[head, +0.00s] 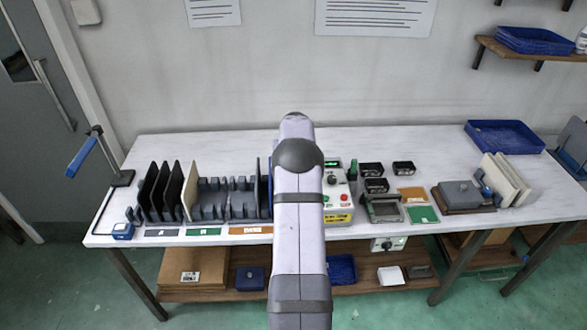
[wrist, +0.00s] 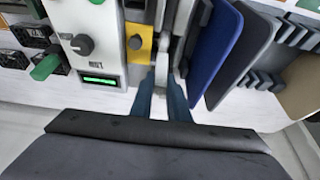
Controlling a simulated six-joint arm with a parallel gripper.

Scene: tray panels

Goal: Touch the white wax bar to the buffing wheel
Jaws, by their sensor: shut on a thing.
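I see neither a white wax bar that I can name for sure nor a buffing wheel in either view. In the wrist view my gripper (wrist: 161,95) points down between a control box and a panel rack. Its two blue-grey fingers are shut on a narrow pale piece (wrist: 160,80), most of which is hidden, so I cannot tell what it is. A blue panel (wrist: 217,55) and a grey-blue panel (wrist: 252,45) stand tilted just right of the fingers, apart from them. In the head view my arm hides the gripper and what it holds.
The control box (head: 337,190) with a green display stands beside the rack (head: 212,205) of black and tan panels. Dark bins (head: 372,170), a grey block (head: 460,194), cream panels (head: 503,181) and a blue tray (head: 505,136) are to the right.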

